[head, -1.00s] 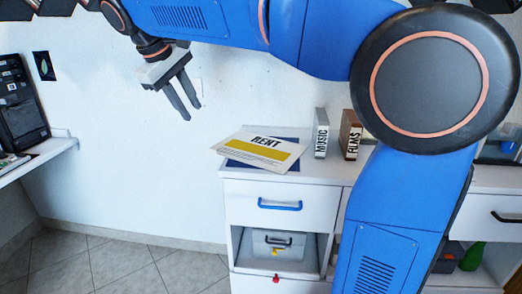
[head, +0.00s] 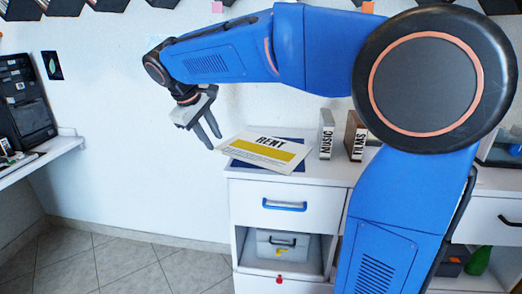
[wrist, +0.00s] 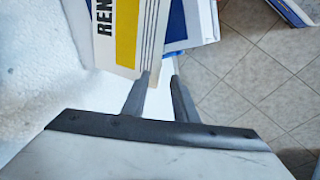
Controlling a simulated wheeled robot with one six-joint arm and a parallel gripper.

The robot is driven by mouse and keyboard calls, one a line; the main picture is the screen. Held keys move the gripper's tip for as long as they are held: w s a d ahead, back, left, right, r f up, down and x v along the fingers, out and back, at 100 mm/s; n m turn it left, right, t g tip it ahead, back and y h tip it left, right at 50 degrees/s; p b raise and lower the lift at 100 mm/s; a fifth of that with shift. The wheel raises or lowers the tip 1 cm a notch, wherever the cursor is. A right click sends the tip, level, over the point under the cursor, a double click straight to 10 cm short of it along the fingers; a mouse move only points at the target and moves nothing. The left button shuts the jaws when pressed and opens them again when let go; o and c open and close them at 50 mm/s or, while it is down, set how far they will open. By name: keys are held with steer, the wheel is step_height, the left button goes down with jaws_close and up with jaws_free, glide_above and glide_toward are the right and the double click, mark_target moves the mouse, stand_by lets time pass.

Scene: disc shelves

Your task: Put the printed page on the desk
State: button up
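The printed page (head: 263,149), white with a yellow band and the word RENT, lies on a dark blue item (head: 262,166) on top of the white drawer cabinet. Its left end sticks out past the cabinet's left edge. My gripper (head: 215,142) is just left of that end, fingers apart and pointing down to the right, with nothing between them. In the wrist view the page (wrist: 125,30) is just beyond my open fingers (wrist: 160,76), its near edge close to the left fingertip; contact is unclear. The desk (head: 52,150) is a white surface at the far left.
A black machine (head: 22,105) stands on the desk. Boxes marked MUSIC (head: 325,134) and FILMS (head: 355,136) stand right of the page. The cabinet has a blue-handled drawer (head: 284,205) above an open bay. Open tiled floor (head: 125,265) lies between desk and cabinet.

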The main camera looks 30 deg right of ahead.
mark_target(219, 151)
steer(key=x, duration=0.5)
steer(key=shift+a, duration=0.2)
steer(key=shift+c, duration=0.2)
